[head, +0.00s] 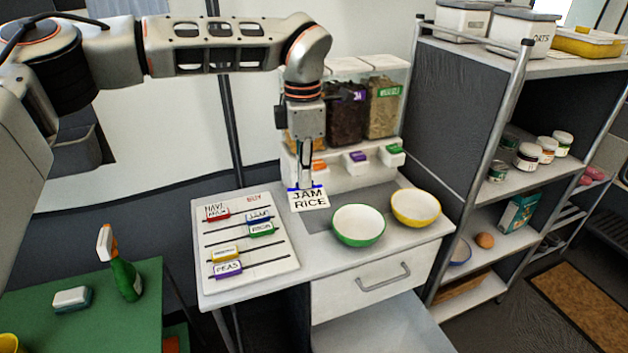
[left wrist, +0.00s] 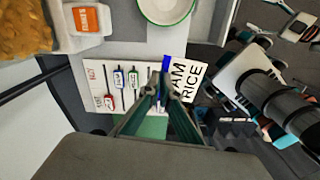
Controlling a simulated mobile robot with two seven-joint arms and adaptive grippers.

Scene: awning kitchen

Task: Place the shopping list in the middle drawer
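The shopping list (head: 310,201) is a white card reading "JAM RICE" with a blue strip along one edge. My left gripper (head: 305,184) points down and is shut on that blue edge, holding the card over the back of the white counter. In the left wrist view the list (left wrist: 186,82) sticks out to the right of the closed fingers (left wrist: 163,82). A white drawer front with a grey handle (head: 372,282) is under the counter. Below it a drawer stands pulled out, its pale inside (head: 385,328) empty where visible. My right gripper is not in view.
A green bowl (head: 358,226) and a yellow bowl (head: 416,207) stand on the counter right of the list. A board with labelled sliders (head: 246,243) lies left. Food dispensers (head: 345,100) stand behind. A shelf rack (head: 515,160) borders the right side.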

